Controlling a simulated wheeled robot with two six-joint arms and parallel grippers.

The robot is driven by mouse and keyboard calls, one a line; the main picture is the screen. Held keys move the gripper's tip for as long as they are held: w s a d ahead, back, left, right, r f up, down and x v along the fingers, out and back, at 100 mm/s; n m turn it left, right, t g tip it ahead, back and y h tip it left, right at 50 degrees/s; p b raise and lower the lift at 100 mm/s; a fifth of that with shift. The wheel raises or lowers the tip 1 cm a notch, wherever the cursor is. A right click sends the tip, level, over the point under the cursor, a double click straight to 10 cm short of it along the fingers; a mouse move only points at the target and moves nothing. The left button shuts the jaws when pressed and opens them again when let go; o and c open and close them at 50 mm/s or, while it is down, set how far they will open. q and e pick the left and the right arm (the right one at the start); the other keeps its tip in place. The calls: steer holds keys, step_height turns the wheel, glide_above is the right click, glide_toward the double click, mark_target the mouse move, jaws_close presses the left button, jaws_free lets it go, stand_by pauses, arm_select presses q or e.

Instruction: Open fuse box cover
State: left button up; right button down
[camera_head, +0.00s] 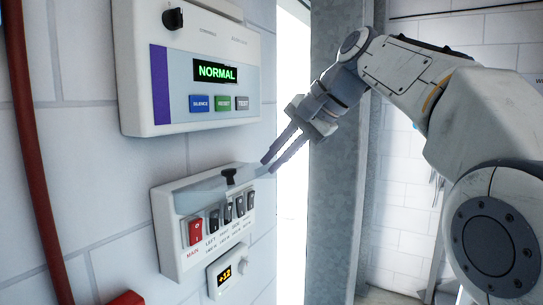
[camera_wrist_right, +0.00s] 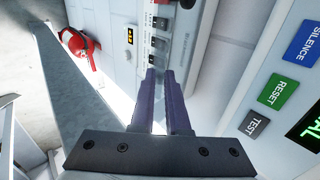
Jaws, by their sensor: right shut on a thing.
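The fuse box (camera_head: 165,235) is a white wall unit with a red MAIN switch (camera_head: 195,232) and several dark switches. Its translucent bluish cover (camera_head: 202,193) spans the upper part of the box, with a black knob (camera_head: 229,176) at its middle. The switches below show clear of the cover. My right gripper (camera_head: 267,167) is shut on the cover at its right end. In the right wrist view its two purple fingers (camera_wrist_right: 160,71) reach the fuse box (camera_wrist_right: 180,45); the cover is hard to make out there. My left gripper is not in view.
A control panel (camera_head: 140,90) reading NORMAL, with SILENCE, RESET and TEST buttons, is just above the box. A small display unit (camera_head: 214,288) is below it. A grey post (camera_head: 335,210) stands to the right. A red pipe (camera_head: 30,130) runs down the left.

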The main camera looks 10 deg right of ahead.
steer(key=shift+w+a+f, duration=0.2)
steer(key=shift+a+f, duration=0.15)
steer(key=shift+a, duration=0.05)
steer(key=c, duration=1.3)
jaws_free()
steer(key=shift+o, duration=1.2)
steer(key=shift+w+a+f, duration=0.1)
steer(key=shift+w+a, duration=0.1)
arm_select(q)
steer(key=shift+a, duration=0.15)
arm_select(e)
steer(key=shift+s+d, duration=0.1)
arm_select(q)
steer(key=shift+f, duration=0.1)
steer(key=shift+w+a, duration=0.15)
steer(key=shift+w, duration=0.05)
arm_select(e)
steer(key=v, duration=1.1)
steer(key=shift+d, duration=0.15)
